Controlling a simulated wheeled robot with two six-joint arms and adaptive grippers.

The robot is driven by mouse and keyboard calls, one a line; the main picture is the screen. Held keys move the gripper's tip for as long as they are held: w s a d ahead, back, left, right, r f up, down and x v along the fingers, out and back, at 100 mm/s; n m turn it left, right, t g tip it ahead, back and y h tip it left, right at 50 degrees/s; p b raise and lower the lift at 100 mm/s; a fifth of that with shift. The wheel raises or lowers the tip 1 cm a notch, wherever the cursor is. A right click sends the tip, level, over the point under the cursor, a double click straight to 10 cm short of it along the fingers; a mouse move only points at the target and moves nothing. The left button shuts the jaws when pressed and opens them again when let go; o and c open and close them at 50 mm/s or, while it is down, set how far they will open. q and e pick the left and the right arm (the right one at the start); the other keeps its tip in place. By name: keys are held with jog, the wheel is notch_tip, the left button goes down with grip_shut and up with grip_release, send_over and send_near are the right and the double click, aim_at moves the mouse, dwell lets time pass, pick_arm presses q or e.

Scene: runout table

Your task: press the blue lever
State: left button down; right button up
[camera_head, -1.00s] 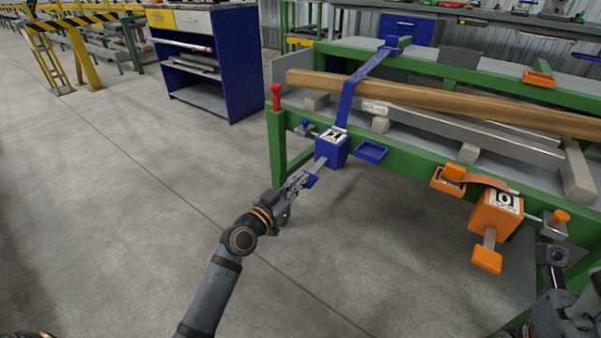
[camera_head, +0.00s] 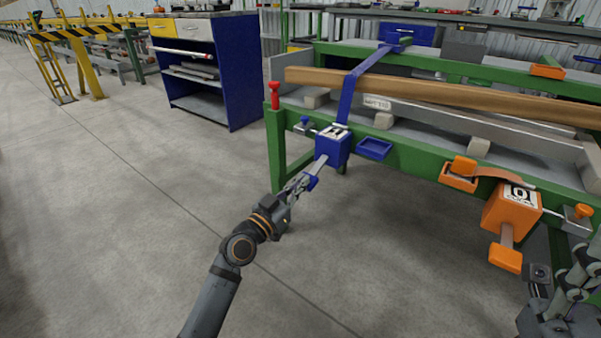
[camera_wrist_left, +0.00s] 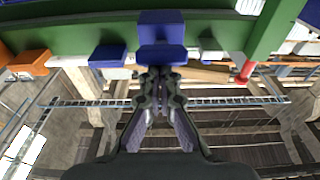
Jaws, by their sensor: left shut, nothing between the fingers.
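The blue lever (camera_head: 312,181) sticks out and down on a grey arm from a blue box (camera_head: 331,149) on the green table's front rail. A blue strap runs from this box up over a wooden beam. My left gripper (camera_head: 301,182) is shut and empty, with its fingertips right at the lever's blue paddle. In the left wrist view the shut fingertips (camera_wrist_left: 158,72) lie close to the blue paddle (camera_wrist_left: 161,55); I cannot tell whether they touch. My right arm's dark end (camera_head: 548,285) shows at the lower right, but its fingers are not clear.
An orange box (camera_head: 510,208) with an orange lever (camera_head: 505,258) hangs on the same green rail (camera_head: 410,166) to the right, near my right arm. A small blue tray (camera_head: 374,149) and a red-topped post (camera_head: 275,95) flank the blue box. The floor at left is clear.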

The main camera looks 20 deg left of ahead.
pick_arm(q)
jog(key=shift+w+d+f+t+b, duration=0.2)
jog(key=shift+f+b, duration=0.5)
jog(key=shift+b, duration=1.15)
jog(key=shift+w+a+f+t+b, duration=0.1)
jog(key=shift+f+t+b, duration=0.4)
jog(key=shift+b, duration=1.3)
jog(key=shift+f+g, duration=0.25)
jog(key=shift+g, duration=0.05)
